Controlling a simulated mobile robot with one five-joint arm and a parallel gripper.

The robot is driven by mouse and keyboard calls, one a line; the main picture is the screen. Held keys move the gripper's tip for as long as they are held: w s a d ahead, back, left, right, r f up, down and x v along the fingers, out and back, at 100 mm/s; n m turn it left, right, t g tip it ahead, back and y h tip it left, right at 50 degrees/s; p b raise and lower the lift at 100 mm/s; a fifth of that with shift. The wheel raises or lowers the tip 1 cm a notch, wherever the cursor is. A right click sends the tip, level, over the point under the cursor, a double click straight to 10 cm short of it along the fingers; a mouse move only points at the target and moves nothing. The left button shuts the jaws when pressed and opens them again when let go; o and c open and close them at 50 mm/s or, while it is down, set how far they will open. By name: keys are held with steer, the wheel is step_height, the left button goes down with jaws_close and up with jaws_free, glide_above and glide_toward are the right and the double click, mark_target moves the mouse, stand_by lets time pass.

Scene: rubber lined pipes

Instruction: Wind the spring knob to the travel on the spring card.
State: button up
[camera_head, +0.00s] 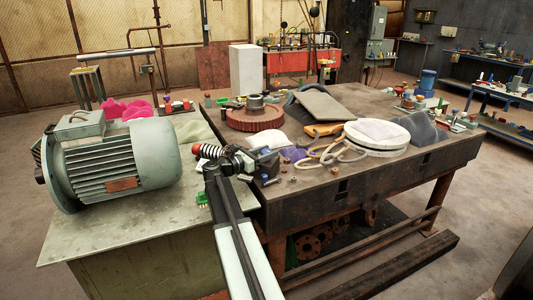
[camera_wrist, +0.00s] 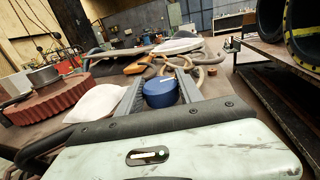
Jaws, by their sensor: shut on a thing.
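A round blue knob (camera_wrist: 160,93) sits between the two grey fingers of my gripper (camera_wrist: 158,82) in the wrist view. The fingers close on its left and right sides. In the head view my gripper (camera_head: 264,160) is at the near left part of the dark workbench (camera_head: 360,178), and the knob is mostly hidden there. A coil spring with a red-orange end (camera_head: 206,150) shows just left of my gripper. I cannot pick out a spring card or read any travel mark in either view.
A large green motor (camera_head: 120,160) stands on the left table. A red-brown ribbed wheel (camera_head: 255,117), a white round stack (camera_head: 377,138), hoses (camera_head: 335,152) and a white bag (camera_wrist: 97,103) crowd the bench around my gripper. Small loose parts lie near the bench's front edge.

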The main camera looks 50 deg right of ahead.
steer(key=o, duration=1.3)
steer(key=shift+d, duration=0.1)
steer(key=shift+o, duration=0.2)
steer(key=w+a, duration=0.1)
steer(key=a, duration=0.6)
steer(key=shift+a, duration=0.4)
steer(key=shift+o, duration=0.2)
steer(key=shift+w, duration=0.1)
